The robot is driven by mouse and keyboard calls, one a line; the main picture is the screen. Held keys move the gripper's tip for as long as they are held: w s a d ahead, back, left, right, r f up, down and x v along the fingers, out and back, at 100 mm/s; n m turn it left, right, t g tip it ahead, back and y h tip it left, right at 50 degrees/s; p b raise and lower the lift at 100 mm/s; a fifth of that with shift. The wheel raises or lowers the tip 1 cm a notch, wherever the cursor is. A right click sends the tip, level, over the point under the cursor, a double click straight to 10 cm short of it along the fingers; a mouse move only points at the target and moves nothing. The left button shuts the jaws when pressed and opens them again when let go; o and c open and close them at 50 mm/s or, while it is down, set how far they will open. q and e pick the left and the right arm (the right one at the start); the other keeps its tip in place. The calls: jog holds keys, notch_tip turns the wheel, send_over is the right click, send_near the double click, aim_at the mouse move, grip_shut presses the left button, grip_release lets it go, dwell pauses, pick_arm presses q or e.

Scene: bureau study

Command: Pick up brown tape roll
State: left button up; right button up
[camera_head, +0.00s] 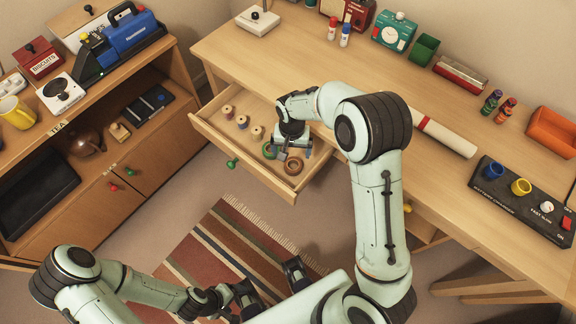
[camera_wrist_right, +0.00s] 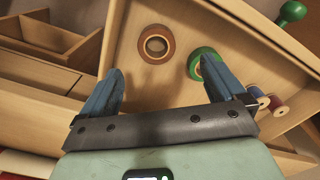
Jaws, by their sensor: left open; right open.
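The brown tape roll (camera_head: 293,165) lies flat in the open desk drawer (camera_head: 213,123), towards its right end. In the right wrist view the brown tape roll (camera_wrist_right: 156,44) is just beyond the fingertips, between their lines, and apart from them. My right gripper (camera_head: 291,153) is over the drawer with its blue fingers spread. It shows open and empty in the right wrist view (camera_wrist_right: 163,72). A green tape roll (camera_head: 268,151) lies beside the brown one, partly hidden by a finger in the wrist view (camera_wrist_right: 201,60). My left gripper (camera_head: 270,285) is open and empty above the striped rug.
Several thread spools (camera_head: 242,121) stand in the drawer's left part. Drawer walls and the desk edge (camera_head: 215,68) lie close to my right arm. A white-and-red roll (camera_head: 446,137) lies on the desk. A shelf unit (camera_head: 170,65) stands at left.

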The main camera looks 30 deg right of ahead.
send_over(290, 167)
jog(key=s, duration=0.1)
notch_tip(290, 167, down, 5)
jog(key=shift+r, duration=0.1)
jog(key=f, duration=0.4)
jog(key=shift+s+a, duration=0.3)
jog(key=shift+a, duration=0.1)
jog(key=shift+f, duration=0.6)
jog(key=c, duration=1.1)
